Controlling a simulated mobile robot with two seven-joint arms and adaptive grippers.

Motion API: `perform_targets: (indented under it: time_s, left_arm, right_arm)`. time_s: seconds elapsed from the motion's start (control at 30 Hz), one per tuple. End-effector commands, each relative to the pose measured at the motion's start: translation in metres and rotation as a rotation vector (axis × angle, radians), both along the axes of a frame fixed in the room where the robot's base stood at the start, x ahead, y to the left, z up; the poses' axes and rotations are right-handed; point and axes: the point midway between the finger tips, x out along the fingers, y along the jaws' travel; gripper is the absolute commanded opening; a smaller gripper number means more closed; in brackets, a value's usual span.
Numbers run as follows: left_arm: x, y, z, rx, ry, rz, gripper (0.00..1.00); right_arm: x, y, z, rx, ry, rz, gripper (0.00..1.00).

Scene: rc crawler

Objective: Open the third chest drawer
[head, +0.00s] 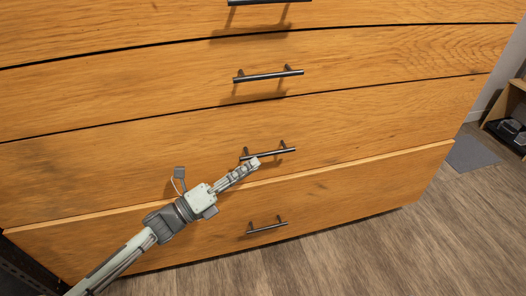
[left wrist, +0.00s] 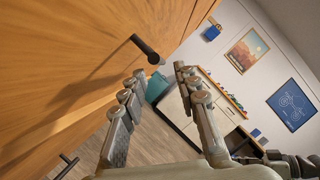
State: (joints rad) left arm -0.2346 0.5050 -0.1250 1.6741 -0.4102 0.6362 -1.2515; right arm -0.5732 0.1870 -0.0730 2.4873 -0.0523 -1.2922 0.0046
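The wooden chest (head: 110,165) fills most of the head view, with several drawers stacked one above another. The third visible drawer from the top has a dark bar handle (head: 280,152). My left gripper (head: 254,163) is at the left end of this handle, its fingertips overlapping it in the picture. In the left wrist view, my left gripper (left wrist: 160,71) is open and empty. A dark handle (left wrist: 146,48) stands just beyond the fingertips there. Contact cannot be told. My right gripper is in neither view.
Handles sit above (head: 268,75) and below (head: 267,227). The bottom drawer (head: 350,195) shows a pale top edge and seems to stand slightly proud. Wooden floor (head: 440,240) is clear at right. The left wrist view shows a white cabinet (left wrist: 175,107) and wall pictures (left wrist: 250,49).

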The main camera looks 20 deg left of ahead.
Motion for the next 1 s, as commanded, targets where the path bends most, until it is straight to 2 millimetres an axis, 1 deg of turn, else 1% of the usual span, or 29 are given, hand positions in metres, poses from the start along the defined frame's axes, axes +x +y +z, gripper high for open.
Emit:
perform_targets:
  time_s: [0.3, 0.4, 0.57, 0.83, 1.0]
  left_arm:
    - [0.039, -0.029, 0.012, -0.003, -0.001, 0.0, 0.31]
    - [0.048, -0.036, 0.014, -0.004, 0.0, 0.001, 0.31]
    - [0.057, -0.042, 0.016, -0.004, 0.002, 0.001, 0.31]
    - [0.058, -0.043, 0.016, -0.003, 0.003, 0.002, 0.31]
    - [0.057, -0.043, 0.016, -0.003, 0.003, 0.002, 0.1]
  right_arm:
    - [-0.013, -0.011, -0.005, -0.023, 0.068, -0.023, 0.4]
    - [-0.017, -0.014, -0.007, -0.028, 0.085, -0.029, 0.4]
    - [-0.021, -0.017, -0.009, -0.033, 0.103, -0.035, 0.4]
    - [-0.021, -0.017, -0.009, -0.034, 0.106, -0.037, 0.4]
    - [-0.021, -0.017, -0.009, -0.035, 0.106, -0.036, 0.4]
